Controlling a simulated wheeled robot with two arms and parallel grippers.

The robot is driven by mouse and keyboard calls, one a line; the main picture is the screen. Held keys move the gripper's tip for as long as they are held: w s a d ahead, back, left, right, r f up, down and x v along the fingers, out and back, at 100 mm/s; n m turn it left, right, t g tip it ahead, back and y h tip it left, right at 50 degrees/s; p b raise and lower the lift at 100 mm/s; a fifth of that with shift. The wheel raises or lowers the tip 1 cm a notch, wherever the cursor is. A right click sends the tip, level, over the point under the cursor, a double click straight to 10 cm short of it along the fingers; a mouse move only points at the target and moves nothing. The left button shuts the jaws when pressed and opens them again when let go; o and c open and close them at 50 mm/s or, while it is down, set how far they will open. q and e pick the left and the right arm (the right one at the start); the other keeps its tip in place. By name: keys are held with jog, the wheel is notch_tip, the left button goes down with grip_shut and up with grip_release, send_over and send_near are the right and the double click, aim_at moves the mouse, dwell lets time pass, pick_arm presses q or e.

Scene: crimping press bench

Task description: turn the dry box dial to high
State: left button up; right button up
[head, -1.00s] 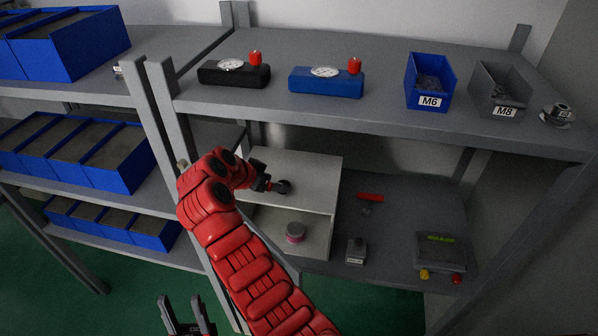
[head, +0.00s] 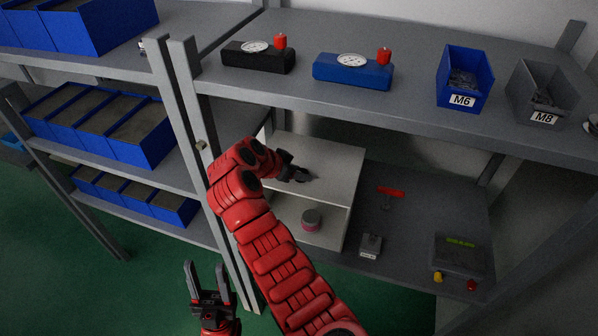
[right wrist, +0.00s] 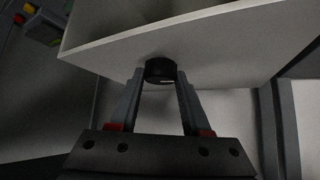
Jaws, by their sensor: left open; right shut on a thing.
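The dry box appears to be the pale box (head: 335,160) on the lower shelf, with an open front. In the right wrist view a short black round dial (right wrist: 160,70) sits on its pale panel (right wrist: 215,45). My right gripper (head: 303,176) reaches over the box top and is shut on the dial. In the right wrist view the fingertips (right wrist: 160,76) touch both sides of the dial. I cannot read any marks on it. My left gripper (head: 205,280) is open and empty, low at the left in front of the shelves.
A grey and pink round tub (head: 311,219) stands inside the box. A small labelled block (head: 371,245) and a scale-like device (head: 461,258) are to its right. The upper shelf (head: 410,108) holds gauges and bins. A post (head: 190,110) stands left of my right arm.

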grip_shut()
